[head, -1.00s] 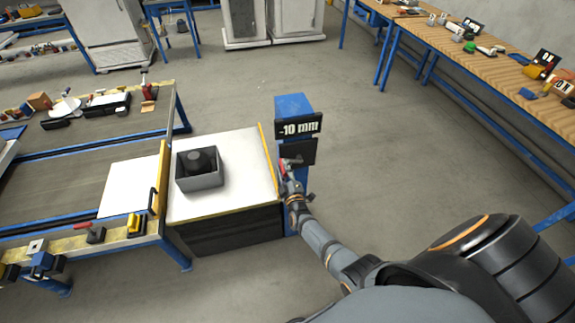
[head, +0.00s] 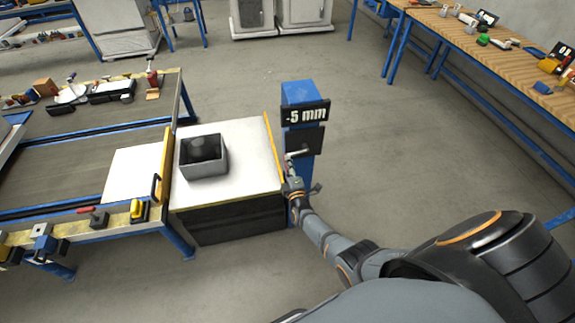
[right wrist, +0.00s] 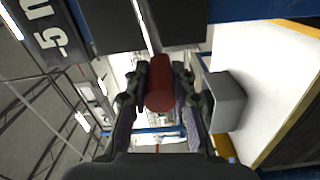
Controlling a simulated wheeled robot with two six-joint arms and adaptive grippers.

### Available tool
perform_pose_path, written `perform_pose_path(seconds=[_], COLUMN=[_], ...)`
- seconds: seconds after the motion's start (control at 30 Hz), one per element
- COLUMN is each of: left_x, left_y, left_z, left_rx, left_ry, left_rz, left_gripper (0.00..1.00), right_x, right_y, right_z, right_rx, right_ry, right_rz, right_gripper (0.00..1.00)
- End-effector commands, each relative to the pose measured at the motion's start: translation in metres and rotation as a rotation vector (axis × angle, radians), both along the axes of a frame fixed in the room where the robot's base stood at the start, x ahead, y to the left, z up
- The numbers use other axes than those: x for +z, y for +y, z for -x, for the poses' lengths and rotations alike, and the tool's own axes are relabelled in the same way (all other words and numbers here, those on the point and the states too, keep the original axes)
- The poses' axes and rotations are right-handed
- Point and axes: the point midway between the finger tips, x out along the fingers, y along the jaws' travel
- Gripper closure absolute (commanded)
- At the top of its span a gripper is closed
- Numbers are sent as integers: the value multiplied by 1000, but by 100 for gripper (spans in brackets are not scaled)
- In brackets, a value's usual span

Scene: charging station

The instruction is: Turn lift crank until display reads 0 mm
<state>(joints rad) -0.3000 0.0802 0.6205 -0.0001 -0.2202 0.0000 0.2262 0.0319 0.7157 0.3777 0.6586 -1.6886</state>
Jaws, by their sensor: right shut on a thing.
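The display (head: 305,114) on the blue lift post (head: 298,92) reads -5 mm; part of it also shows in the right wrist view (right wrist: 55,40). The crank is on the post below the display, its pale arm (head: 297,154) showing in the head view. My right gripper (head: 290,184) is at the crank. In the right wrist view its fingers are shut around the dark red crank handle (right wrist: 159,88). The lift table (head: 245,160) has a white top and stands just left of the post. My left gripper is not in view.
A grey open box (head: 204,170) with a dark round thing inside sits on the lift table. A blue-framed bench (head: 180,236) with tools adjoins it on the left. A wooden workbench (head: 520,75) stands at the right. The floor between is clear.

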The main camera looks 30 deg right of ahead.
Motion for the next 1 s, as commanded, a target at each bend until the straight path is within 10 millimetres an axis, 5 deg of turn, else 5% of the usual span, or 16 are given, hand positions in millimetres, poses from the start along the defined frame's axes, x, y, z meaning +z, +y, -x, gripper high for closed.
perform_pose_path(seconds=[0.37, 0.4, 0.57, 1.0], left_x=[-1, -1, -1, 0], left_y=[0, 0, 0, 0], left_z=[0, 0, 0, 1], left_rx=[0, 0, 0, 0], left_ry=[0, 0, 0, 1], left_rz=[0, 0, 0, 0], left_gripper=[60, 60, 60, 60], right_x=[-6, -6, -5, -4], right_y=[-1, -1, -1, 3], right_z=[3, 3, 2, 16], right_rx=[-1, -2, -2, -1], right_ry=[12, 12, 9, 5], right_rz=[-5, -5, -4, -3], right_gripper=[100, 74, 53, 53])
